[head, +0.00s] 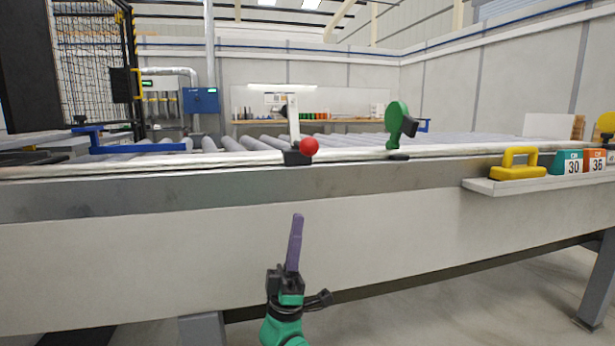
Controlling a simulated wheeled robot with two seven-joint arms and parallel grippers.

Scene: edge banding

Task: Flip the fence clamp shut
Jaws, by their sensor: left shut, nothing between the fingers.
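The fence clamp (296,156) sits on the front edge of the machine bed, with a dark base and a red ball knob at its right end. A pale upright plate (293,121) stands just behind it. My left gripper (297,218) has purple fingers pressed together, pointing up, with nothing between them. It is in front of the machine's pale side panel, below the clamp and apart from it in the picture. My right gripper is not in view.
A green disc with a black part (397,125) stands on the bed edge to the right. A shelf (484,184) at the right bears a yellow handled block (515,165) and numbered blocks (571,163). Grey rollers (265,142) lie behind the edge.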

